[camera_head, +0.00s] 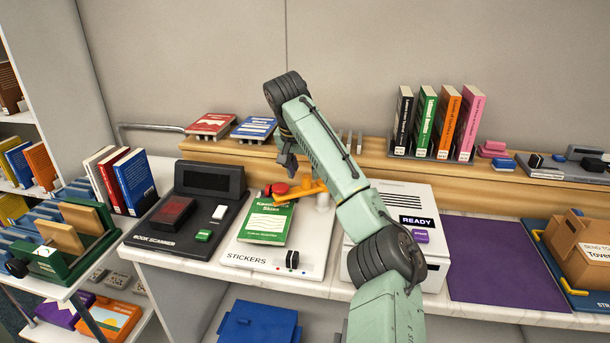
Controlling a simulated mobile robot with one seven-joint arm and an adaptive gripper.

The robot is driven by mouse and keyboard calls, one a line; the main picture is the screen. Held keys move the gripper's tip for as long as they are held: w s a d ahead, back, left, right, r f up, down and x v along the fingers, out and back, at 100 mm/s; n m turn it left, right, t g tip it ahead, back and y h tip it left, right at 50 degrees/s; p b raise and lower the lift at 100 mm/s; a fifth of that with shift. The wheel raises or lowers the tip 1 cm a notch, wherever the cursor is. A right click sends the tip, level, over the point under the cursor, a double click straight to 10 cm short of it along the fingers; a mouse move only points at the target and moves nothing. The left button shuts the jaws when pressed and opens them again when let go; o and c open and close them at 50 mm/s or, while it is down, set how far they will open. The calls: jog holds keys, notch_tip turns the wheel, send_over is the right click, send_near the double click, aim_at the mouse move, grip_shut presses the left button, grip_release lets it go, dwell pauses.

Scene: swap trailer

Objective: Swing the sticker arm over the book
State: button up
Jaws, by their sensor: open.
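A green book (265,225) lies flat, cover up, on the white sticker station (240,258) marked STICKERS. The orange sticker arm (303,192) reaches left from a pale post (323,198) to the book's upper right corner. A red knob (280,188) shows near its left end. I cannot tell how far the arm overlaps the cover. My gripper (288,163) is open and empty, above and behind the red knob, pointing down. It looks apart from the knob. My forearm hides part of the area to the right of the post.
A black book scanner (185,240) stands left of the station. A white box labelled READY (405,200) and a purple mat (500,262) lie to the right. A wooden ledge (370,160) behind carries red and blue books and an upright row.

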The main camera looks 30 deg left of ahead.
jog(key=v, duration=0.9)
